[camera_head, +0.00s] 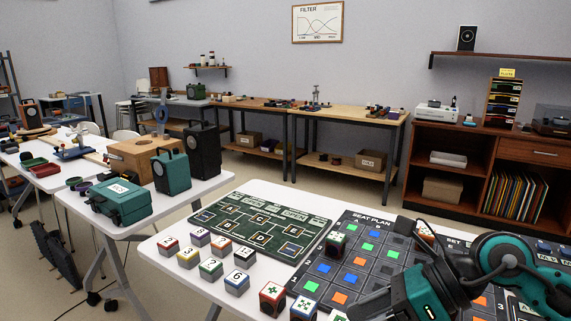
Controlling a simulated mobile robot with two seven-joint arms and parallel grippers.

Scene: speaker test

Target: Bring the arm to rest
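My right arm (510,262), teal and black, comes in from the right edge and bends over the seat plan mat (345,268). Its dark gripper (368,306) is low over the mat's front part, near the bottom edge of the picture. I cannot make out its fingertips, or whether they are open or hold anything. My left gripper is not in view. The arm hides much of the right part of the mat.
Several numbered cubes (209,268) stand at the table's front left, by a green board (263,215). A cube (337,243) stands on the mat, and patterned cubes (272,298) stand near the gripper. A teal case (120,199) is on the left table.

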